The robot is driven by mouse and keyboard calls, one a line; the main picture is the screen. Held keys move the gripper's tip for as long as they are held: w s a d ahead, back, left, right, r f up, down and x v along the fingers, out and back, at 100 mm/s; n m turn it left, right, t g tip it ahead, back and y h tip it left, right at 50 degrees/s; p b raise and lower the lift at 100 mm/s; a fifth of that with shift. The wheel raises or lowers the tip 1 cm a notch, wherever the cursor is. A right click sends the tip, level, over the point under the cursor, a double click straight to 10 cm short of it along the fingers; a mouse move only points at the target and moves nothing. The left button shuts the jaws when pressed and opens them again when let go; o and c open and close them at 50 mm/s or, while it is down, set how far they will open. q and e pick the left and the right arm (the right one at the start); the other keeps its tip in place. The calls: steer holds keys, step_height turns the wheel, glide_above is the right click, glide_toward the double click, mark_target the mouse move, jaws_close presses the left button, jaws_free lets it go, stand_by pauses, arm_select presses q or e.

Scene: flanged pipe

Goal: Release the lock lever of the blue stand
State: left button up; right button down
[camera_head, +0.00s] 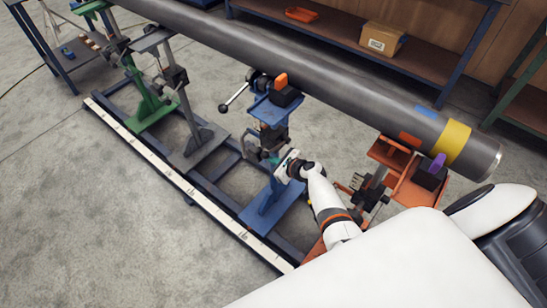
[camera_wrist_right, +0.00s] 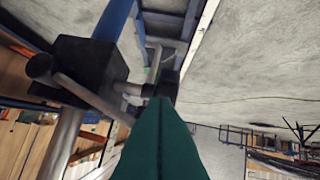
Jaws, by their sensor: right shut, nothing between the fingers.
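The blue stand (camera_head: 272,112) is under the long grey pipe (camera_head: 300,75), with its blue foot (camera_head: 280,212) on the dark base frame. A lever with a dark ball end (camera_head: 224,107) sticks out left near its top; I cannot tell if it is the lock lever. My right gripper (camera_head: 270,157) is at the stand's column, below the blue top, shut and empty. In the right wrist view its teal fingers (camera_wrist_right: 160,140) point toward a black block (camera_wrist_right: 90,65) with grey rods (camera_wrist_right: 92,95). Whether they touch a rod is unclear. My left gripper is out of view.
A green stand (camera_head: 148,105) and a grey stand (camera_head: 195,140) are to the left. An orange stand (camera_head: 408,185) is close to the right of my arm. A shelf bench (camera_head: 350,45) is behind the pipe. Open floor (camera_head: 90,210) lies at the front left.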

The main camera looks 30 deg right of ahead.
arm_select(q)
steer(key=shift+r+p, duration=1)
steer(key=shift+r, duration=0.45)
arm_select(e)
steer(key=shift+w+d+r+m+y, duration=0.15)
steer(key=shift+d+r, duration=0.05)
steer(key=shift+r, duration=0.5)
steer(key=shift+w+d+r+m+y, duration=0.1)
steer(key=shift+d+r+m+y, duration=0.05)
steer(key=shift+r, duration=0.5)
